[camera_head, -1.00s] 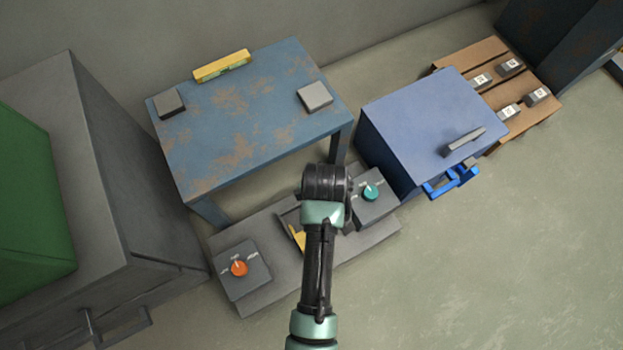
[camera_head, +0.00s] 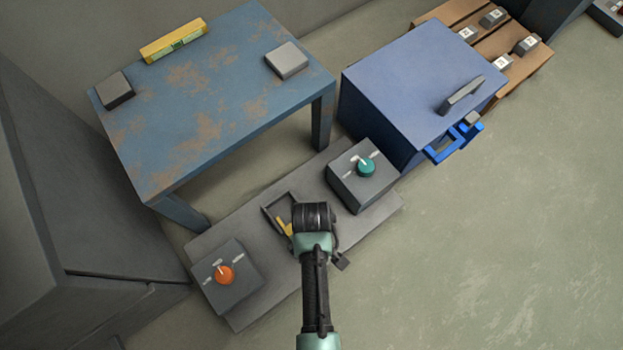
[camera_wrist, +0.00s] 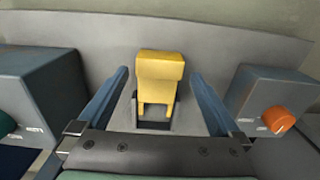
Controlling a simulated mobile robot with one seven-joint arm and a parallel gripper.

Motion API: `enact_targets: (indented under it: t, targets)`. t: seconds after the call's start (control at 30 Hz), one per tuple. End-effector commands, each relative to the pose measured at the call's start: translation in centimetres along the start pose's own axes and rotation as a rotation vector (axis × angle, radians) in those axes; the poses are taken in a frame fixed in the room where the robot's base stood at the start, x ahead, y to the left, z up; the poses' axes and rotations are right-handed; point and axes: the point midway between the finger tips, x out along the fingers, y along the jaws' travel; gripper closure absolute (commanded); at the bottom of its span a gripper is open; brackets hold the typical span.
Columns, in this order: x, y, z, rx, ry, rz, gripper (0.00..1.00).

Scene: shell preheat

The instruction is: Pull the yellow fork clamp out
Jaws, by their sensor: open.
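The yellow fork clamp (camera_wrist: 160,76) stands in a dark holder (camera_wrist: 155,112) in the middle of the wrist view, with its two prongs pointing down. In the head view only a small yellow part of the clamp (camera_head: 285,228) shows beside my arm; the rest is hidden. My gripper (camera_wrist: 160,80) is open, with one finger on each side of the clamp and a visible gap on both sides. Neither finger appears to touch it. In the head view my wrist covers the gripper.
The grey base plate (camera_head: 318,190) also carries a box with an orange knob (camera_head: 224,275) and a box with a teal knob (camera_head: 366,168). A rusty blue table (camera_head: 200,110) and a blue cabinet (camera_head: 410,85) stand behind. Floor at right is clear.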

Motion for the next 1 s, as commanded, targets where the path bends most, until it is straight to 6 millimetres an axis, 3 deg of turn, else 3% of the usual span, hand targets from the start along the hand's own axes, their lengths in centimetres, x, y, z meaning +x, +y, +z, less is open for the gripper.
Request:
enact_targets:
  t: [0.03,0.3,0.73,0.77,1.0]
  targets:
    - [1.6,0.0,0.0,0.000,0.000,0.000,0.00]
    - [4.3,0.0,0.0,0.001,0.001,0.000,0.00]
    - [4.8,0.1,-0.1,0.001,0.002,0.001,0.00]
    - [4.8,0.1,-0.1,0.001,0.002,0.001,0.02]
    - [4.8,0.0,-0.1,0.001,0.001,0.001,0.45]
